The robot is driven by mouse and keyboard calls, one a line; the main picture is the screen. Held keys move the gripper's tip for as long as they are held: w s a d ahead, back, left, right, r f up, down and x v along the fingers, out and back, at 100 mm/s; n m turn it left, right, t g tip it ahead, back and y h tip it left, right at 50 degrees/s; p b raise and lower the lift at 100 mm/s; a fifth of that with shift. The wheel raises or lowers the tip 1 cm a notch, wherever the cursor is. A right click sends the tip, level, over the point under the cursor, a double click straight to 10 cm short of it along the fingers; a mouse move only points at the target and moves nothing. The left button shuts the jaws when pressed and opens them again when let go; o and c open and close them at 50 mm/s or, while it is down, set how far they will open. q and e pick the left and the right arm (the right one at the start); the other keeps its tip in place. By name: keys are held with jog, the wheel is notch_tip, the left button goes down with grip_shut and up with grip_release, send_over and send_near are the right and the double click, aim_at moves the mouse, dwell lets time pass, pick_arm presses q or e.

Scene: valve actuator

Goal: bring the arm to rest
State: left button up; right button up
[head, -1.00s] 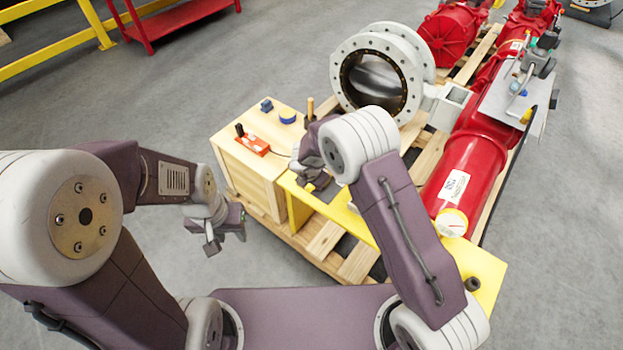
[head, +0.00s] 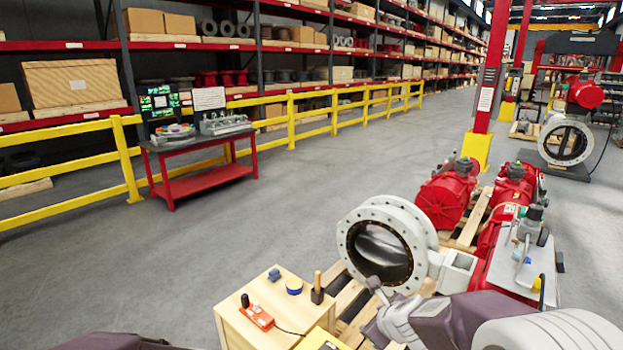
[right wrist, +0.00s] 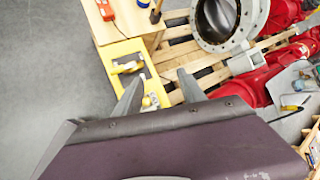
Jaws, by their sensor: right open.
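My right arm crosses the bottom right of the head view. Its gripper (head: 380,292) shows there only in part, in front of the grey flanged valve (head: 385,247). In the right wrist view the right gripper (right wrist: 160,74) has its two fingers spread apart with nothing between them. Beyond them are pallet slats and a yellow stand (right wrist: 112,52) with small yellow parts on it. My left gripper is out of view; only a dark purple piece of my body shows at the bottom left of the head view.
A wooden box (head: 243,330) carries an orange control box (head: 257,317), a blue round item and a wooden-handled tool. Red actuators (head: 447,198) lie on the pallet behind. A red cart (head: 208,182) stands by the yellow railing (head: 127,160). The grey floor between is clear.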

jog(key=s+d+f+n+g, duration=0.1)
jog(key=s+f+n+g, duration=0.2)
jog(key=s+n, duration=0.7)
jog(key=s+d+f+n+g, duration=0.1)
jog(key=s+f+n+g, duration=0.3)
jog(key=s+n, duration=0.6)
jog(key=n, duration=0.7)
jog(key=shift+s+d+h, duration=0.25)
jog(key=shift+h, duration=0.05)
